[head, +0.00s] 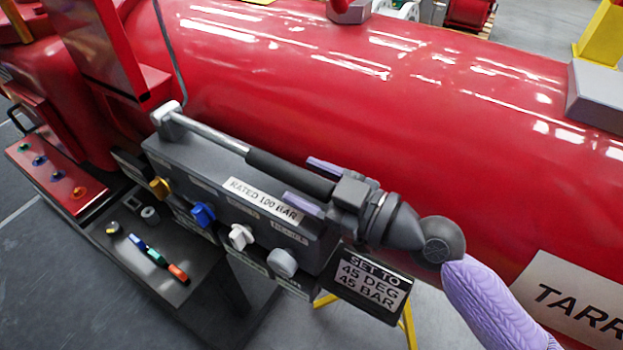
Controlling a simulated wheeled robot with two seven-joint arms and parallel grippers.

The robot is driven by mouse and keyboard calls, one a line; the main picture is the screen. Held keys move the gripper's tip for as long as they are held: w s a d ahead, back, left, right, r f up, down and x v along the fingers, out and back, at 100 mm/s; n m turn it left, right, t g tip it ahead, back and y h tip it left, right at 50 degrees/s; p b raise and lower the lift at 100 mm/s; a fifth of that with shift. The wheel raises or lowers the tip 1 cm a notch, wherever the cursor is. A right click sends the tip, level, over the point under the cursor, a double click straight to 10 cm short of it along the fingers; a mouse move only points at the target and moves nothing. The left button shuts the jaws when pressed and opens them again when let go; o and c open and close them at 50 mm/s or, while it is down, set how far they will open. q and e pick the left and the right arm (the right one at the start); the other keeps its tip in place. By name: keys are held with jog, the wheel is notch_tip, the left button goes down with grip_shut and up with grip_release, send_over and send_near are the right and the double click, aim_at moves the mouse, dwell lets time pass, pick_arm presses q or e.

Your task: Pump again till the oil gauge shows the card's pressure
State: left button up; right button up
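My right gripper (312,186) reaches in from the lower right. Its two purple fingers lie on either side of the black grip of the pump handle (275,173), seemingly touching it. The bare metal rod of the handle runs up left to a pivot block (168,117) on the grey pump box (185,150). A black card (370,287) reads "SET TO 45 DEG 45 BAR" at the box's right end. I cannot make out an oil gauge or a needle reading. My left gripper is out of view.
A large red cylinder (400,115) lies behind. Coloured tools (157,258) lie on a dark bench.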

grip_shut()
dwell(1.2)
